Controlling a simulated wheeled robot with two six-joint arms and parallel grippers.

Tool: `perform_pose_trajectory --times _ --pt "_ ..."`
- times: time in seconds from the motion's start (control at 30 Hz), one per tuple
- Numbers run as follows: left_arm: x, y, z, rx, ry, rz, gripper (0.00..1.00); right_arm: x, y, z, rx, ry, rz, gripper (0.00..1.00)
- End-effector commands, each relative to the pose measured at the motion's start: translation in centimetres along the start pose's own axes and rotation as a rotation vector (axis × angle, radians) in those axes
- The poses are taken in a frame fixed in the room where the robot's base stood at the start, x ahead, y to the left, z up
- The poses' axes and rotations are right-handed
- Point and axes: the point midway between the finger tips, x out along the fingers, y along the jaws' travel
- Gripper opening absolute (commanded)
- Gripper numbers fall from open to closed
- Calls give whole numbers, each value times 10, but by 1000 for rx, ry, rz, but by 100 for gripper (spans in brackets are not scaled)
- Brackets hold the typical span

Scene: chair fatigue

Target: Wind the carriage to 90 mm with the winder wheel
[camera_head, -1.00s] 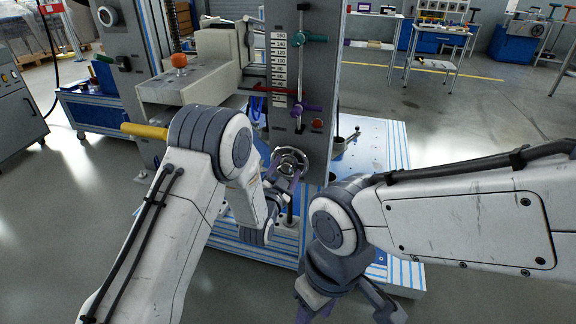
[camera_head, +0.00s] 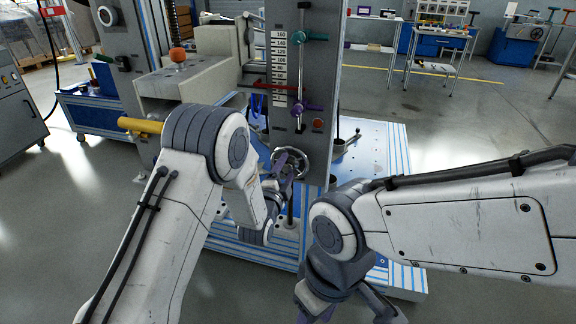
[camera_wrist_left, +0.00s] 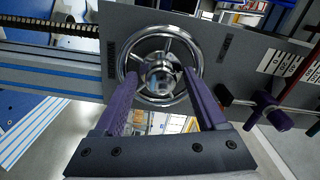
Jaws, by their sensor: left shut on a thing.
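The winder wheel (camera_head: 291,160) is a chrome spoked handwheel on the front of the grey column, below a white number scale (camera_head: 279,68). In the left wrist view the wheel (camera_wrist_left: 160,66) lies between the purple fingers of my left gripper (camera_wrist_left: 163,80), one finger at each side of its rim. My left gripper (camera_head: 283,166) is shut on the wheel in the head view too. A thin red bar (camera_head: 262,87) crosses near the scale's lower part; its reading is too small to tell. I cannot tell which part is the carriage. My right gripper (camera_head: 345,308) is open and empty at the bottom.
A teal handle (camera_head: 309,37) and a purple handle (camera_head: 306,108) stick out from the column above the wheel. A grey block with an orange ball (camera_head: 178,55) stands left of it. The blue and white slotted base (camera_head: 385,150) spreads below.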

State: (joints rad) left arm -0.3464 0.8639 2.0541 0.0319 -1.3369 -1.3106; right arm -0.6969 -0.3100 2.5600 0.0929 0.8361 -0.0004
Motion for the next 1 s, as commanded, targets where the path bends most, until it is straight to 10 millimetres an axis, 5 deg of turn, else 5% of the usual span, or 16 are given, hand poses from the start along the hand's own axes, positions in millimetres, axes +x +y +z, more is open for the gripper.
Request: perform_pose_trajectory --times 0.03,0.13,0.17,0.2,0.53,1.0 --pt "14 -2 3 0 -6 -6 16 2 0 0 0 0 0 50" --pt "14 -2 2 -1 -6 -6 16 2 0 0 0 0 0 50" --pt "14 -2 2 -2 -6 -6 77 2 0 0 0 0 0 50" --pt "14 -2 2 -2 -7 -6 90 2 0 0 0 0 0 50" --pt "10 -5 4 -5 -11 -9 90 1 0 0 0 0 0 50" --pt "-39 -5 -2 -4 0 -11 90 3 0 0 0 0 0 50"
